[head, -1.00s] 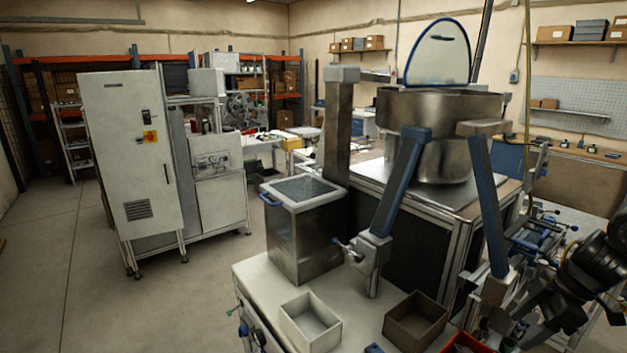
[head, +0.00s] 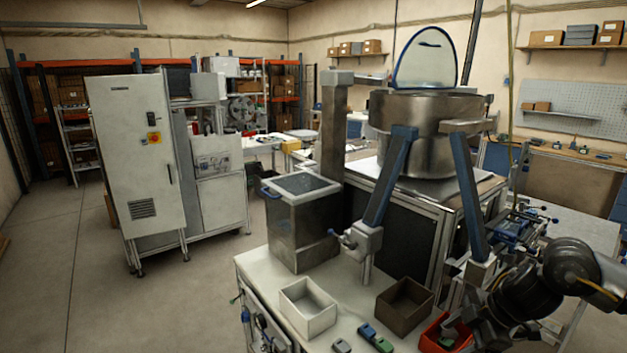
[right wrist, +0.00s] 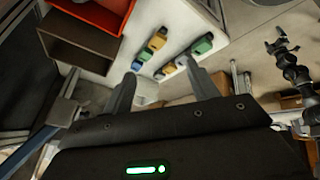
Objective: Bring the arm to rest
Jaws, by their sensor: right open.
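My right gripper (right wrist: 160,70) is open, with its two dark fingers apart and nothing held between them. Past the fingertips, several small green, yellow and blue parts (right wrist: 150,48) lie on the pale bench top. In the head view my dark right arm (head: 570,265) comes in from the right and reaches down beside the red bin (head: 437,343); its fingers are not clear there. A dark jointed arm with a small end, seemingly my left gripper (right wrist: 280,46), shows at the upper right of the right wrist view.
A white open box (head: 308,308) and a brown open box (head: 404,304) stand on the bench (head: 258,272). Behind them are a metal hopper (head: 300,230) and a bowl on blue legs (head: 425,125). Floor at the left is clear.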

